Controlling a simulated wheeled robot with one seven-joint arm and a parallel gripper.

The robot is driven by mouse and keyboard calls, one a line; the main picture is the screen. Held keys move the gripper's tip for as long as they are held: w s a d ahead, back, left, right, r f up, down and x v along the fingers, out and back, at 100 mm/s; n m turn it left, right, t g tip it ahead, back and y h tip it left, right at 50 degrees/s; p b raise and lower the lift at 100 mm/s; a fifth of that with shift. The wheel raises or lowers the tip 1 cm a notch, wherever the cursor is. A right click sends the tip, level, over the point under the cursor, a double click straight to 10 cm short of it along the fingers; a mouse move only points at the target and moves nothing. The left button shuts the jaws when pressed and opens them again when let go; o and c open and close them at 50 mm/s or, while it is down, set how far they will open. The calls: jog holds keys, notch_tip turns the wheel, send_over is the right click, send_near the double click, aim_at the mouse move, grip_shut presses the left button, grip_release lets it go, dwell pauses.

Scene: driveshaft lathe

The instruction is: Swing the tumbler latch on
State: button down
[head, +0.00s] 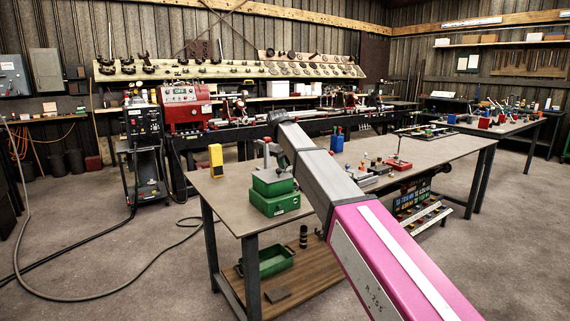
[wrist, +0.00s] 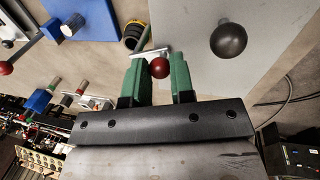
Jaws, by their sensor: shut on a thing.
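In the wrist view my gripper (wrist: 160,78) has two green fingers, one on each side of a red ball knob (wrist: 159,68). It is shut on this knob. A light metal bar (wrist: 151,53) shows just beyond the knob; whether the two are joined, and whether this is the tumbler latch, I cannot tell. A black ball knob (wrist: 228,40) stands to the right over a grey plate (wrist: 200,20), apart from the fingers. In the head view my arm crosses the workbench and the gripper and held knob cannot be made out.
A workbench (head: 225,200) carries a green box (head: 274,201), a yellow device (head: 216,160) and small fixtures. A red lathe headstock (head: 186,108) stands behind. In the wrist view, blue blocks (wrist: 68,20) and another red knob (wrist: 5,68) lie left. Cables cross the floor at left.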

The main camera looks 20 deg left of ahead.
jog(key=shift+w+a+m, duration=0.2)
jog(key=shift+a+m, duration=0.1)
jog(key=shift+m, duration=0.7)
jog(key=c, duration=1)
grip_release()
jog(key=r, duration=0.3)
jog(key=s+a+r, duration=0.1)
jog(key=r, duration=0.6)
jog(key=shift+s+a+r, duration=0.2)
jog(key=shift+s+r, duration=0.1)
